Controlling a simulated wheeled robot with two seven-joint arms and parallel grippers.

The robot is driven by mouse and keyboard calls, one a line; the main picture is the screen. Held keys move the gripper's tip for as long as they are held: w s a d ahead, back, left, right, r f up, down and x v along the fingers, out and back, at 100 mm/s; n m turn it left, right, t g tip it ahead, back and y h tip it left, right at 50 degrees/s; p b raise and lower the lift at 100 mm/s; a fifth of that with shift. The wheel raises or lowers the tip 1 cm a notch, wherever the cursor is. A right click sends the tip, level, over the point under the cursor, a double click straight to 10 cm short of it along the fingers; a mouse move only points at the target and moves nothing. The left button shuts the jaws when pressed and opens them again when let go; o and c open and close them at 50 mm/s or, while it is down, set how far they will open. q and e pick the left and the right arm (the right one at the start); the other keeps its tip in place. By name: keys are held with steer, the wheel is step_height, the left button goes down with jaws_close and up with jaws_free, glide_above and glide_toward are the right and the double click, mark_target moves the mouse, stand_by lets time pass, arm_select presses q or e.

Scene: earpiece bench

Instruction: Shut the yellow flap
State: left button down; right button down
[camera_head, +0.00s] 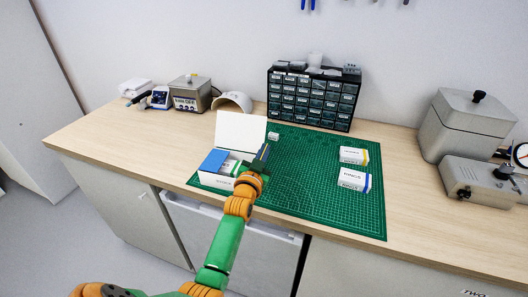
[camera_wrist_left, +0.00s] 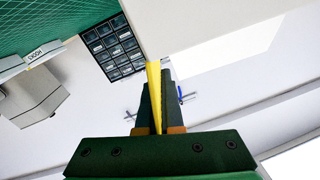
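An open white carton (camera_head: 213,181) stands at the left front of the green mat, its tall white lid (camera_head: 240,133) raised at the back. Its blue flap (camera_head: 213,161) is at the left side. My left gripper (camera_head: 261,158) is at the carton's right side, where it partly hides the yellow flap. In the left wrist view the yellow flap (camera_wrist_left: 154,88) shows as a narrow upright strip, almost edge-on, along the left gripper's fingers (camera_wrist_left: 157,85). The fingers are close together. Whether they pinch the flap or only lie against it is unclear. My right gripper is not in view.
Two closed white cartons, one with a yellow edge (camera_head: 353,156) and one with a blue edge (camera_head: 354,180), lie on the green mat (camera_head: 310,205) at right. A small white item (camera_head: 273,136) lies behind the lid. A drawer cabinet (camera_head: 312,98) stands at the back. The mat's middle is clear.

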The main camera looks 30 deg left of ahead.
arm_select(q)
steer(key=shift+a, duration=0.1)
stand_by(0.9)
steer(key=shift+s+a+r+n+p, duration=0.15)
steer(key=shift+a+n, duration=0.1)
steer(key=shift+n, duration=0.35)
steer(key=shift+s+a+f+n+p, duration=0.1)
steer(key=shift+a+n+p, duration=0.1)
steer(key=shift+n, duration=0.4)
steer(key=shift+s+a+n, duration=0.1)
steer(key=shift+a+n, duration=0.45)
steer(key=shift+n, duration=0.65)
steer(key=shift+s+a+f+n, duration=0.15)
steer(key=shift+a+n, duration=0.3)
steer(key=shift+n, duration=0.6)
steer(key=shift+s+a+f+n, duration=0.15)
steer(key=shift+a+n, duration=0.25)
steer(key=shift+n, duration=0.65)
steer(key=shift+a, duration=0.1)
steer(key=c, duration=1.1)
jaws_free()
steer(key=shift+o, duration=0.2)
